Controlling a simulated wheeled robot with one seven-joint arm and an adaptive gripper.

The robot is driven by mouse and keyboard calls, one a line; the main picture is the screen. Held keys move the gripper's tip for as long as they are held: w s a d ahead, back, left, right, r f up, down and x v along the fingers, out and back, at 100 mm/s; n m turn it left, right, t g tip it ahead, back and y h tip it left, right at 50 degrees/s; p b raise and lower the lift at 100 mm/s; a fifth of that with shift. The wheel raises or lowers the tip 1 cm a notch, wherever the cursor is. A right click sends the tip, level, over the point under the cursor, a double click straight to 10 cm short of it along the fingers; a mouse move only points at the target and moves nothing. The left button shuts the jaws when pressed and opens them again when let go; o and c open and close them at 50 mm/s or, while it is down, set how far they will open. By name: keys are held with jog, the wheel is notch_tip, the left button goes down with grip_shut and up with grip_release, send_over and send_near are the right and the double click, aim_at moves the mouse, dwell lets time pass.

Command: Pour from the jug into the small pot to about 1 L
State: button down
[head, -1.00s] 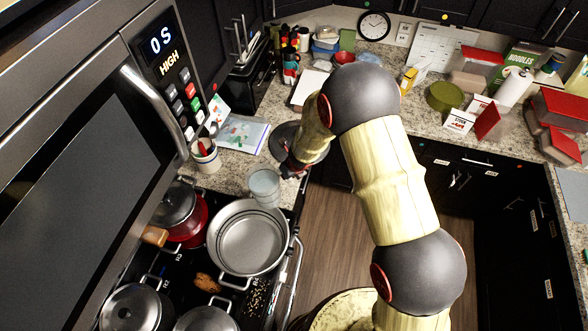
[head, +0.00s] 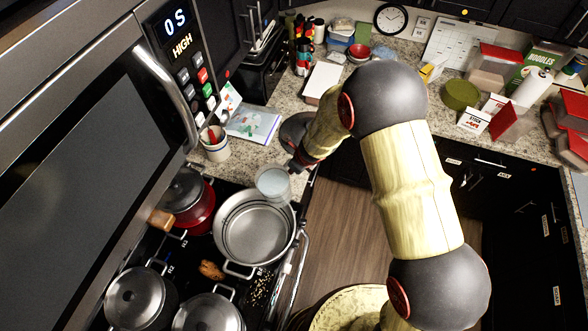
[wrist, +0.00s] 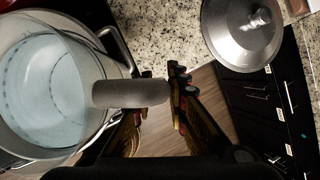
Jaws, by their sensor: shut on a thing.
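A clear jug (head: 272,184) with pale bluish liquid hangs over the far rim of an open silver pot (head: 256,232) on the stove. The jug also fills the left of the wrist view (wrist: 50,95), with the silver pot partly behind it. My gripper (wrist: 155,97) is shut on the jug's grey handle (wrist: 130,93). In the head view my gripper (head: 297,166) is mostly hidden by my arm. The jug looks about upright; no stream shows. The silver pot's inside shows a pale grey bottom; I cannot tell whether it holds liquid.
A red lidded pot (head: 187,200) and two lidded silver pots (head: 138,295) (head: 208,314) crowd the stove. The microwave (head: 70,150) stands close on the left.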

jog(key=shift+w+d+r+t+h+b, duration=0.1)
jog(key=shift+w+r+t+h+b, duration=0.15)
jog(key=shift+r+b, duration=0.4)
jog(key=shift+w+d+r+t+h+b, duration=0.15)
jog(key=shift+r+t+b, duration=0.25)
jog(key=shift+b, duration=0.3)
jog(key=shift+r+n+t+h+b, duration=0.4)
jog(key=shift+r+t+h+b, duration=0.3)
jog(key=shift+r+b, duration=0.65)
jog(key=shift+s+a+r+n+t+h+b, duration=0.15)
jog(key=shift+r+t+h+b, duration=0.25)
jog(key=shift+b, duration=0.45)
jog(key=shift+s+a+r+n+t+h+b, duration=0.1)
jog(key=shift+r+n+t+b, duration=0.05)
jog(key=shift+t+b, duration=0.55)
dwell(1.8)
jog(key=shift+s+a+r+t+h+b, duration=0.25)
jog(key=shift+r+t+b, duration=0.2)
jog(key=shift+b, duration=0.55)
dwell(1.0)
